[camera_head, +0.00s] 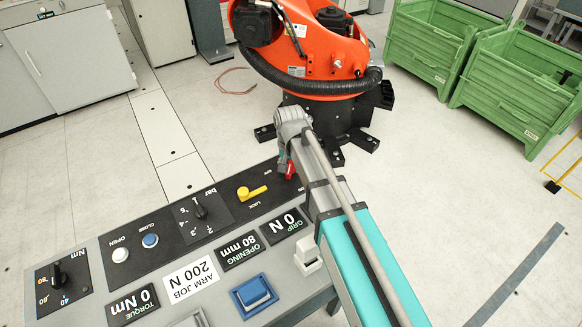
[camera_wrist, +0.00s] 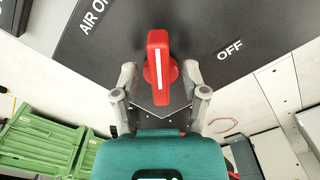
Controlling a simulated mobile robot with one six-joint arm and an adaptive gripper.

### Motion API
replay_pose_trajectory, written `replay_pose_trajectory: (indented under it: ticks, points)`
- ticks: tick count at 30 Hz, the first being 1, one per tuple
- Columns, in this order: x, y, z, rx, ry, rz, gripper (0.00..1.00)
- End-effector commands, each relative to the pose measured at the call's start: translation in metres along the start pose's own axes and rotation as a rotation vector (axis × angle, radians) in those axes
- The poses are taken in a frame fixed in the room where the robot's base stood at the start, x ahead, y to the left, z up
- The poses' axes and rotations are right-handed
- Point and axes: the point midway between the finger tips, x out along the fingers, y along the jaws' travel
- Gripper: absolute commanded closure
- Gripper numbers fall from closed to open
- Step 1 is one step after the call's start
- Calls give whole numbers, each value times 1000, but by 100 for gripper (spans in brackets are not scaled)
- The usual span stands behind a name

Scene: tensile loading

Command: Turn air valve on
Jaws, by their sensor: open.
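The air valve is a red handle with a white stripe (camera_wrist: 160,68), on a dark panel in the wrist view. Its stripe runs nearly upright in that picture. The label "OFF" (camera_wrist: 230,50) is to its right, and a cut-off label starting "AIR O" (camera_wrist: 93,14) is at upper left. My gripper (camera_wrist: 160,77) is open, with one grey finger on each side of the handle and a narrow gap showing at each side. In the head view a bit of the red handle (camera_head: 290,171) shows at the console's far end; my arm and gripper hide the rest.
The console (camera_head: 90,255) also carries a yellow lever (camera_head: 252,192), a gauge-like knob (camera_head: 201,212), white and blue buttons, a torque knob (camera_head: 60,279) and display plates. An orange robot (camera_head: 305,50) stands behind it. Green crates (camera_head: 520,85) are at the right; floor between is free.

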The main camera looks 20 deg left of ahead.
Motion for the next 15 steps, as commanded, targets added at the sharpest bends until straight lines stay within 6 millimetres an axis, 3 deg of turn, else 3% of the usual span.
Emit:
replay_pose_trajectory:
  ticks: [2,9,15]
  points:
    - [0,0,0,0,0,0,54]
    - [0,0,0,0,0,0,99]
    - [0,4,1,0,0,0,100]
